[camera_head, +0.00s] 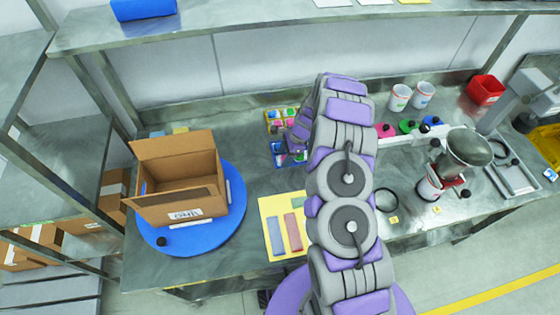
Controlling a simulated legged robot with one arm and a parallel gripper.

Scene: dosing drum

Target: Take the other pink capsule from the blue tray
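The blue tray (276,150) lies on the metal bench near the middle, partly covered by my arm. Small coloured pieces show in it, one of them pinkish (283,158), but they are too small to identify surely as capsules. My purple and grey arm reaches up the picture and bends down toward this tray. My gripper (297,147) is over or at the right part of the blue tray. Its fingertips are too small and too hidden to show whether they are open or hold anything.
A yellow tray (270,114) with coloured pieces sits just behind. An open cardboard box (180,208) stands on a blue disc (232,222) at left. A yellow board (269,204) lies in front. Pink and green items, cups (399,98) and a metal funnel device (470,145) stand right.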

